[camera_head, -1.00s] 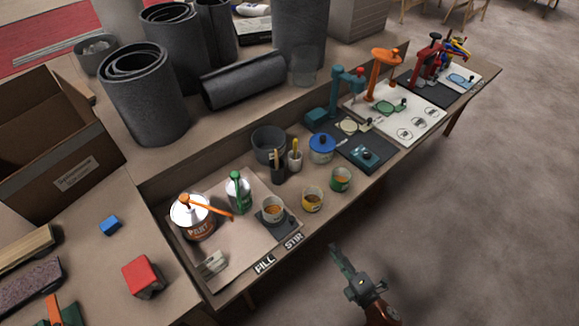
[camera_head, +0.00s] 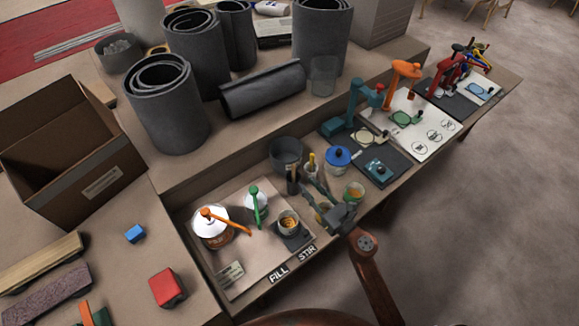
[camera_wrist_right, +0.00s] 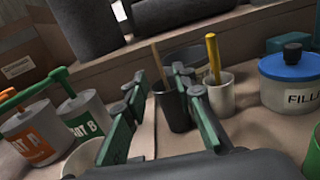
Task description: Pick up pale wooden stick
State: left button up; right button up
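The pale wooden stick (camera_wrist_right: 157,64) stands in a dark cup (camera_wrist_right: 172,108) in the right wrist view, its upper part rising above the rim and its lower end hidden inside. In the head view the dark cup (camera_head: 293,186) is on the lower bench, close to my right gripper. My right gripper (camera_head: 313,194) is open and empty, reaching in from the right. In the wrist view its two green fingers (camera_wrist_right: 160,76) are spread, with the cup and stick showing between and beyond them. I cannot tell the exact gap to the stick. My left gripper is not in view.
A white cup with a yellow stick (camera_wrist_right: 213,58) stands just right of the dark cup. A blue-lidded pot (camera_head: 338,156), a grey bin (camera_head: 286,150) and small filled cups (camera_head: 289,222) are close by. Two white containers (camera_head: 210,230) stand left. The raised ledge is behind.

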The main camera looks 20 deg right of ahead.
aim_at(293, 170)
jog(key=shift+n, duration=0.5)
jog(key=x, duration=0.9)
jog(key=shift+a, duration=0.1)
jog(key=shift+c, duration=0.2)
grip_shut()
